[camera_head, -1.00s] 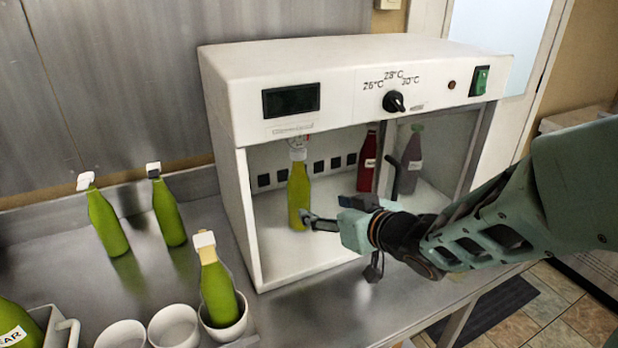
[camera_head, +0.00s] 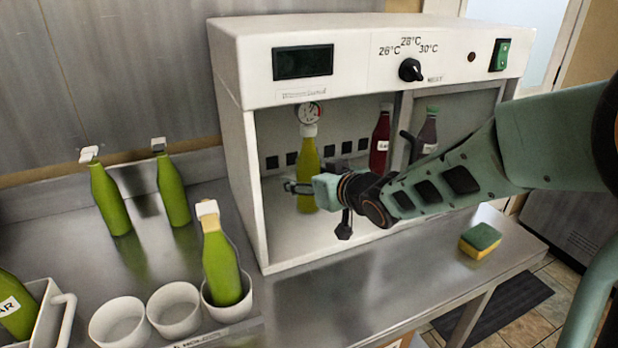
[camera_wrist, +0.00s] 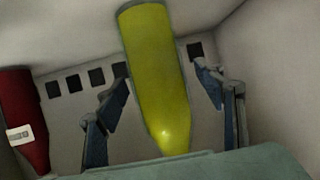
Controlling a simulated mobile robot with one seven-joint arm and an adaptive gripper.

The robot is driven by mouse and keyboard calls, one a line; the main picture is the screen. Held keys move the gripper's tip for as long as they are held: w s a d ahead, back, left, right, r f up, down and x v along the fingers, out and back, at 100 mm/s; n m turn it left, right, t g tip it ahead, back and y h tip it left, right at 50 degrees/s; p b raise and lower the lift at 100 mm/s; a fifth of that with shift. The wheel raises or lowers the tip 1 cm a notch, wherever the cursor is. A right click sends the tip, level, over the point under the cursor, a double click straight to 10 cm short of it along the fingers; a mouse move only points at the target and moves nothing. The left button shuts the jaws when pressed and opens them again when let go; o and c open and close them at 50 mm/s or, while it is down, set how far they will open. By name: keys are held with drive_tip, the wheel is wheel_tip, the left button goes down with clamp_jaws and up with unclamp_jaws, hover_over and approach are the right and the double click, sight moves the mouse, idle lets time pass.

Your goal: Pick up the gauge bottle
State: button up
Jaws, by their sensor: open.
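The gauge bottle (camera_head: 308,160) is yellow-green, with a round dial gauge (camera_head: 310,113) on its top. It stands upright inside the white incubator, toward the left of the opening. My gripper (camera_head: 299,188) is at the bottle's lower body in the head view and partly covers it. In the wrist view the bottle (camera_wrist: 160,70) lies between the two open fingers of my gripper (camera_wrist: 163,85), with a gap visible on each side. The gauge is out of the wrist view.
The incubator's left wall (camera_head: 240,170) is close to the gauge bottle. A red bottle (camera_head: 380,143) and a dark bottle (camera_head: 427,135) stand further right inside. Green bottles (camera_head: 110,200), white cups (camera_head: 174,310) and a sponge (camera_head: 480,240) are on the steel counter outside.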

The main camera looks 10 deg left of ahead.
clamp_jaws()
drive_tip(key=shift+r, duration=0.2)
idle(0.5)
